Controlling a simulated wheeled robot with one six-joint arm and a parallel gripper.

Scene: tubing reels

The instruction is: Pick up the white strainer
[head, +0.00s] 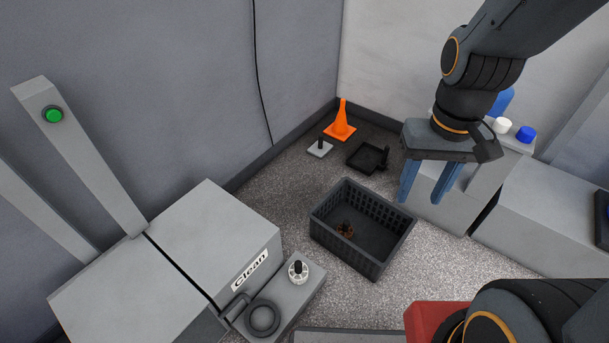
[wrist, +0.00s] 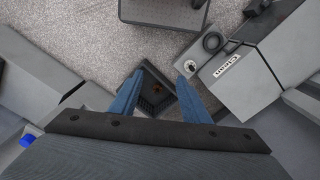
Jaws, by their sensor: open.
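A small round white piece with a black knob, which looks like the white strainer (head: 298,272), sits on a low grey block beside a dark ring in the head view. It also shows in the wrist view (wrist: 221,69), right of the fingers and near the "Clean" label. My gripper (head: 422,197) is open and empty, with blue fingers pointing down. It is high up and well apart from the strainer, which lies to its lower left in the head view. In the wrist view, the space between the fingertips (wrist: 158,77) lies over the dark crate.
A black crate (head: 326,234) with a small brown item inside stands on the floor. The grey "Clean" box (head: 215,235) borders the low block (head: 285,302). An orange cone (head: 340,122) and small black tray (head: 367,158) stand behind. White and blue caps (head: 526,134) sit at right.

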